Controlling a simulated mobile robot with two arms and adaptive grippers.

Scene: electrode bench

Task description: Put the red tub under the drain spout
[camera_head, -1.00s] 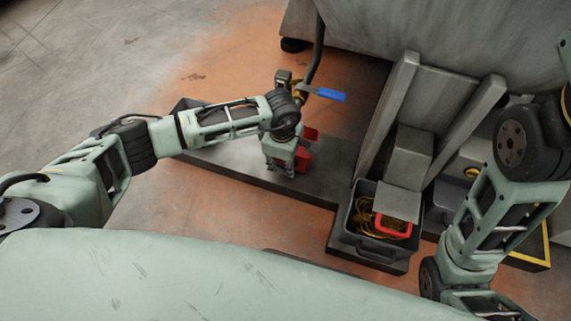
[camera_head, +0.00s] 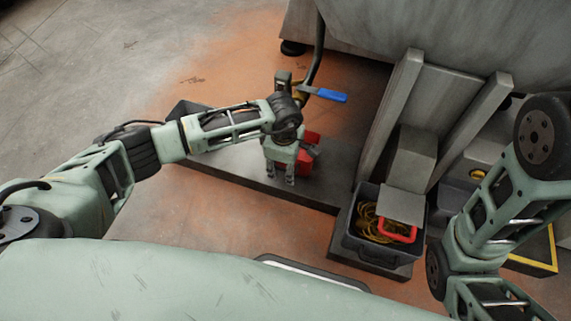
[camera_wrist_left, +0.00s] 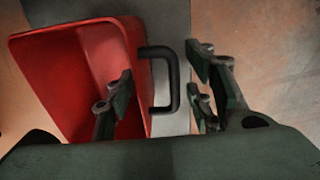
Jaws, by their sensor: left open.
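The red tub (camera_head: 304,163) stands on the grey slab, partly hidden behind my left gripper (camera_head: 284,169). In the left wrist view the open red tub (camera_wrist_left: 60,75) fills the left side, with its black handle (camera_wrist_left: 172,80) on the near wall. My left gripper (camera_wrist_left: 160,76) is open around that wall and handle. One finger is over the tub side and the other is beyond the handle, apart from it. The drain spout (camera_head: 284,78), with a blue valve lever (camera_head: 325,95), is just behind the gripper. My right gripper is out of view.
A dark bin (camera_head: 377,249) with yellow cable and a red-handled item stands to the right. Grey beams (camera_head: 465,131) rise behind it. A large grey tank (camera_head: 440,35) spans the back. The grey slab (camera_head: 235,163) is clear left of the tub.

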